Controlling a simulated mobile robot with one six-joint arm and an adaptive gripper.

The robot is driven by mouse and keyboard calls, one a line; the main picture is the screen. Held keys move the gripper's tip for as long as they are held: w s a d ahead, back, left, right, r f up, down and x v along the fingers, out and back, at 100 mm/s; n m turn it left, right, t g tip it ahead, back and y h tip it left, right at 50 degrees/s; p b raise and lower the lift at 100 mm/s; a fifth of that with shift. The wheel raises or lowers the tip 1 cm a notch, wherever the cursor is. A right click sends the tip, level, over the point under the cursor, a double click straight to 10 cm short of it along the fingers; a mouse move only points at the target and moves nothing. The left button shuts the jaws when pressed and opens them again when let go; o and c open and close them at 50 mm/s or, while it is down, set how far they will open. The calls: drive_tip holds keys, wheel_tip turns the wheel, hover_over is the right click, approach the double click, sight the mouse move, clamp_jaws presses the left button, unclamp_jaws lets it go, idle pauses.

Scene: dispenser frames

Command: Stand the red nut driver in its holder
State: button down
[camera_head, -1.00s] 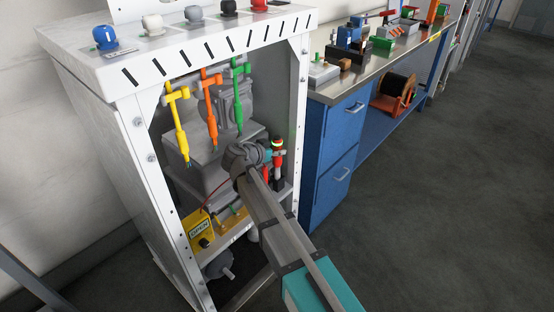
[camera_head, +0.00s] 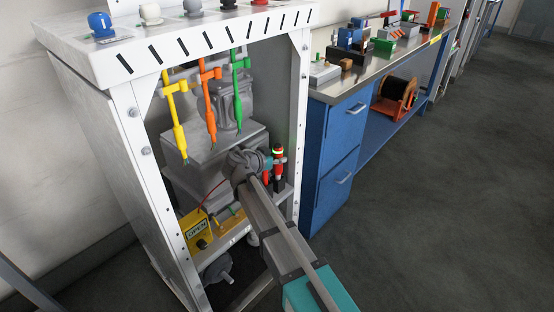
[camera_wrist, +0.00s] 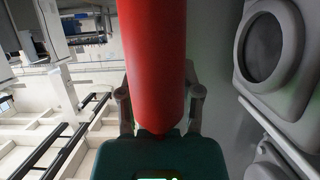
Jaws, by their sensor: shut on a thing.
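The red nut driver (camera_wrist: 152,55) fills the upper middle of the wrist view as a thick red cylinder. My gripper (camera_wrist: 160,100) is shut on it, with a finger on each side. In the head view my gripper (camera_head: 267,165) is inside the white cabinet's opening, at its right side. Red parts show beside it there, but I cannot tell which belong to the driver. Yellow (camera_head: 176,122), orange (camera_head: 208,105) and green (camera_head: 237,92) drivers hang upright in a row to the left. I cannot make out an empty holder; my arm hides part of the cabinet.
The white cabinet (camera_head: 136,140) frames the work space, with grey machinery (camera_head: 205,145) behind the drivers. A yellow "OPEN" box (camera_head: 197,231) sits low inside. A blue bench (camera_head: 335,140) with several items stands to the right. The floor beyond it is clear.

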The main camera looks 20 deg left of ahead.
drive_tip(key=shift+f, duration=0.2)
drive_tip(key=shift+c, duration=1.4)
unclamp_jaws()
drive_tip(key=shift+r, duration=0.1)
drive_tip(key=shift+r, duration=0.15)
drive_tip(key=shift+s+a+r, duration=0.1)
drive_tip(key=shift+s+a, duration=0.05)
drive_tip(key=shift+s, duration=0.1)
drive_tip(key=p+v, duration=0.4)
drive_tip(key=v, duration=0.7)
drive_tip(key=shift+s, duration=0.15)
drive_tip(key=shift+a, duration=0.15)
